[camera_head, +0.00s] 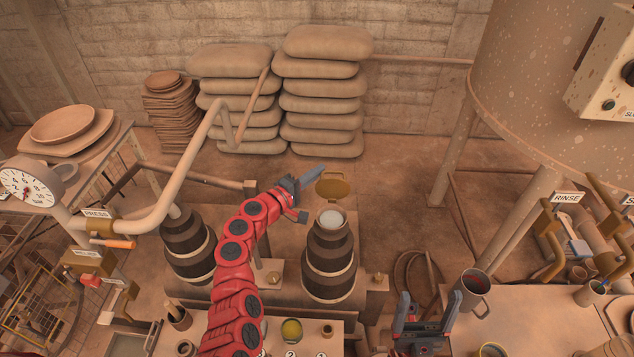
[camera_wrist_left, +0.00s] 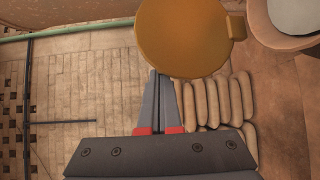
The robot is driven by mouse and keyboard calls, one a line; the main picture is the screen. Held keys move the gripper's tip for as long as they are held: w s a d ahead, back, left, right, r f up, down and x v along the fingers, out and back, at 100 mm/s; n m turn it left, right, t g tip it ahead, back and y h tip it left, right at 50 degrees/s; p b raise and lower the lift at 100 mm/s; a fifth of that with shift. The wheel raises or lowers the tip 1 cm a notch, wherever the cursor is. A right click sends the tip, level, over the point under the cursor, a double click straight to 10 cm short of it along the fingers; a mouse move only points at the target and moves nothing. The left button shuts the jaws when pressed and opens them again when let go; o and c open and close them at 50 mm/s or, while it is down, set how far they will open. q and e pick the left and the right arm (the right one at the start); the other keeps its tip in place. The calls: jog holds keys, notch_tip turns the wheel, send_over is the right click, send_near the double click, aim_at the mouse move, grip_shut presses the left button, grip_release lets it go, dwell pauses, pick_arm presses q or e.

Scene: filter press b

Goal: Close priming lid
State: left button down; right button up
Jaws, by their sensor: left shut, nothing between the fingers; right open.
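The priming lid (camera_head: 333,187) is a round brass-coloured disc standing raised at the back of the open mouth (camera_head: 331,219) of a dark ribbed pump body (camera_head: 329,262). The mouth shows a pale whitish surface inside. My left gripper (camera_head: 314,174) is shut and empty, with its fingertips close to the lid's left upper edge. In the left wrist view the lid (camera_wrist_left: 183,38) is just beyond the closed fingertips (camera_wrist_left: 164,78); I cannot tell if they touch. The mouth's rim (camera_wrist_left: 268,30) is at the upper right there. My right gripper (camera_head: 425,310) is open and empty at the lower right.
A second dark ribbed body (camera_head: 188,246) stands to the left. A dark mug (camera_head: 472,292) sits on the right table (camera_head: 540,318), near my right gripper. A beige pipe (camera_head: 183,190) and pressure gauge (camera_head: 30,187) are at the left. Stacked sacks (camera_head: 321,95) stand behind.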

pick_arm(q)
jog(key=s+f+m+t+h+b, duration=0.2)
jog(key=s+m+h+b, duration=0.6)
jog(key=b, duration=3.2)
jog(key=shift+s+f+m+h+b, duration=0.3)
jog(key=shift+s+f+m+b, duration=0.1)
jog(key=shift+s+f+m, duration=0.75)
jog(key=shift+s, duration=0.1)
